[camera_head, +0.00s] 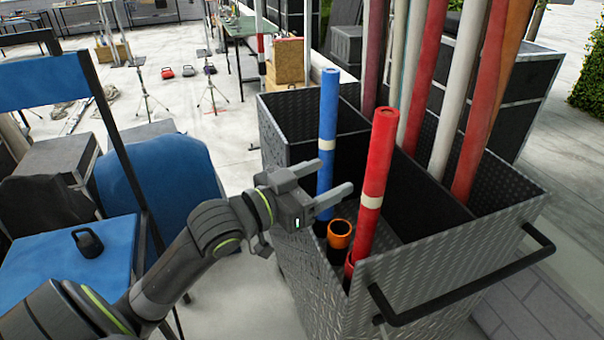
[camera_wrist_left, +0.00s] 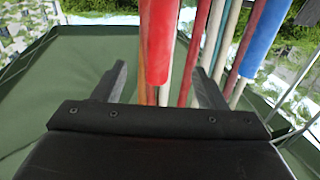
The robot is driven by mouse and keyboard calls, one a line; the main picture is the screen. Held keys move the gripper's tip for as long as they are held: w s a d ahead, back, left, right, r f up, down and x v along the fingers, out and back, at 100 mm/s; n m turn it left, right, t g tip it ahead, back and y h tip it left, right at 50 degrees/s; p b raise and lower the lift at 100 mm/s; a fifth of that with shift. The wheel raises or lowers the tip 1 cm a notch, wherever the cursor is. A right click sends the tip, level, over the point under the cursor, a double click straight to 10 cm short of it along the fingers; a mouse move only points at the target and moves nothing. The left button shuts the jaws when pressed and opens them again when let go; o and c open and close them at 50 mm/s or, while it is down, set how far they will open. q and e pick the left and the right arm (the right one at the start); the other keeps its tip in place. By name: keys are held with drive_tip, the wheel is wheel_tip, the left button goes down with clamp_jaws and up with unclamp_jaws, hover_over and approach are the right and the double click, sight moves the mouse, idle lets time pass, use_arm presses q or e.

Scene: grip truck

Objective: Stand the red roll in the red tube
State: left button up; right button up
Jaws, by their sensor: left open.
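The red roll (camera_head: 378,165) with a pale band stands nearly upright, leaning slightly, in the front compartment of the grey metal cart (camera_head: 450,262). Its lower end meets the red tube (camera_head: 348,264) and appears to be inside it; the roll partly hides the tube. My left gripper (camera_head: 338,180) is open and empty, its fingertips pointing at the roll from the left with a gap. In the left wrist view the red roll (camera_wrist_left: 158,45) stands ahead of and between the open fingers (camera_wrist_left: 165,80). My right gripper is not in view.
A blue roll (camera_head: 327,120) stands just behind my left gripper. An orange tube (camera_head: 340,233) beside the red one is empty. Several tall red and white rolls (camera_head: 458,90) fill the rear compartment. A black handle (camera_head: 470,285) juts out at the cart's right side.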

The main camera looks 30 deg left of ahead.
use_arm(q)
drive_tip(key=shift+p+v, duration=1.6)
drive_tip(key=shift+v, duration=0.55)
drive_tip(key=shift+w, duration=0.1)
